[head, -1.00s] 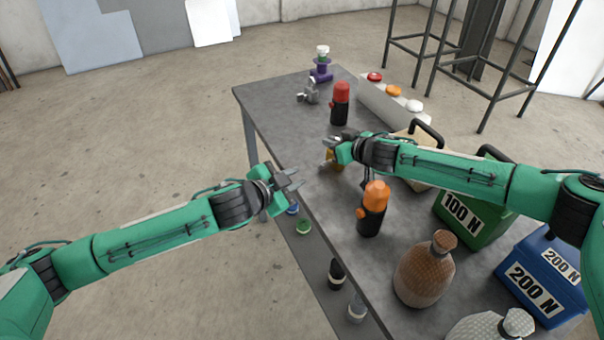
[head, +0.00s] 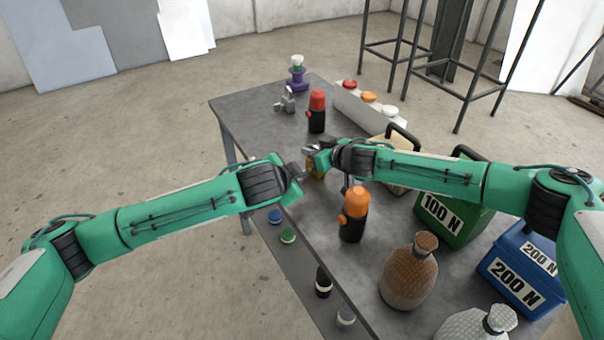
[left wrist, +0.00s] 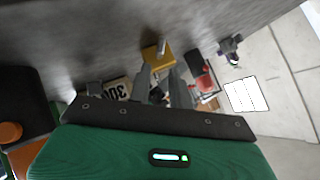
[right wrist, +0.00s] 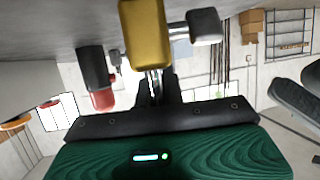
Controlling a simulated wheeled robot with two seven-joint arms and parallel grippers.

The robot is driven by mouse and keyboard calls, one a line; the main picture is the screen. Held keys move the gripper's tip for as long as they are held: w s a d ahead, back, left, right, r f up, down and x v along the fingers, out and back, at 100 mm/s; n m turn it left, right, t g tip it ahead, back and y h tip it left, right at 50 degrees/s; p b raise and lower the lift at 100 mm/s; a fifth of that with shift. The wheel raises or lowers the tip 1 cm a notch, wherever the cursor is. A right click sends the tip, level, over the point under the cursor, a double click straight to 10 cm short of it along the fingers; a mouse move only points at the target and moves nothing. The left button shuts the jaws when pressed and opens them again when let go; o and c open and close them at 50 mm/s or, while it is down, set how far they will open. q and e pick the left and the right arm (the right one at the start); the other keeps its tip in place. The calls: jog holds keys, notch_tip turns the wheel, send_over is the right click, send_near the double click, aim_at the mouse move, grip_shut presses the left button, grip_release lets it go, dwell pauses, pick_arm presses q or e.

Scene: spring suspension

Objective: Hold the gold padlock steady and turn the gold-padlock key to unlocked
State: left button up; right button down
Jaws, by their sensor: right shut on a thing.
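The gold padlock (head: 315,173) is above the table, left of the orange-topped black device. It fills the top centre of the right wrist view (right wrist: 145,35) and shows in the left wrist view (left wrist: 158,55). My left gripper (head: 304,174) is just left of the padlock. Its fingers (left wrist: 160,74) are apart and empty, pointing toward it.
The orange-topped device (head: 353,213) stands in front of my right arm. A red-topped device (head: 317,111) and a grey fitting (head: 286,101) stand behind. Green (head: 455,215) and blue (head: 522,270) weight boxes and a brown jug (head: 409,272) crowd the right.

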aim_at(305, 173)
pick_arm(q)
jog(key=x, duration=0.8)
jog(key=shift+w, duration=0.1)
jog(key=shift+c, duration=0.2)
grip_shut()
